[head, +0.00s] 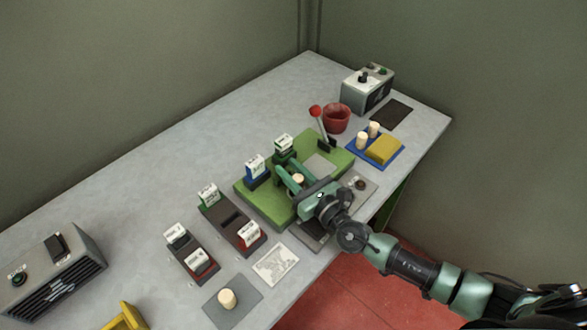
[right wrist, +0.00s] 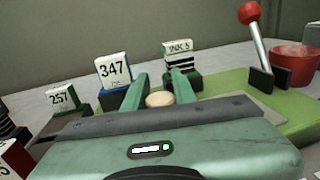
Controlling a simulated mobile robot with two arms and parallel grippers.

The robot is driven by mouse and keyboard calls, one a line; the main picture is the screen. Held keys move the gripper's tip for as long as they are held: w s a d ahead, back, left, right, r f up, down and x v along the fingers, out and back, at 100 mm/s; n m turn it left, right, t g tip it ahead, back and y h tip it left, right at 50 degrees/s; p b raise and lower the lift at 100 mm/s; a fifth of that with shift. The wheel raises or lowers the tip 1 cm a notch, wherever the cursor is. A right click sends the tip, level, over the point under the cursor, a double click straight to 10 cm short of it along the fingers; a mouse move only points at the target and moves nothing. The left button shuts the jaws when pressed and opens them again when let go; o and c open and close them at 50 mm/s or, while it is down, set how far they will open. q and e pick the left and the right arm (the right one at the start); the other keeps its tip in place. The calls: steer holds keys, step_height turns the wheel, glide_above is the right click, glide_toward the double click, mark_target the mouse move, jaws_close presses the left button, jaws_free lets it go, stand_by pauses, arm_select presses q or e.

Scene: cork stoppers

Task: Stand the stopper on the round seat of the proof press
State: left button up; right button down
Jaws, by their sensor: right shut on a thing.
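My right gripper (head: 297,180) is shut on a pale cork stopper (head: 298,178), whose round top shows between the two green fingers. In the right wrist view the stopper (right wrist: 159,100) also sits between the fingers, and its lower part is hidden behind the gripper body. The gripper is over the green base of the proof press (head: 258,206), which has a lever with a red knob (head: 315,111). I cannot make out the round seat or tell whether the stopper touches anything below it. My left gripper is not in view.
Blocks with labels 347 (right wrist: 114,71) and INK 5 (right wrist: 179,57) stand just beyond the fingers. A red bowl (head: 336,118) is behind the press. A blue tray (head: 387,164) holds a yellow pad and two stoppers. Another stopper (head: 227,298) stands on a grey mat at the front.

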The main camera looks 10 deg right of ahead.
steer(key=shift+s, duration=0.2)
steer(key=shift+s+a, duration=0.3)
steer(key=shift+s, duration=0.05)
steer(key=c, duration=1.4)
jaws_free()
steer(key=shift+c, duration=0.2)
steer(key=o, duration=0.3)
steer(key=shift+f, duration=0.1)
steer(key=shift+w, duration=0.2)
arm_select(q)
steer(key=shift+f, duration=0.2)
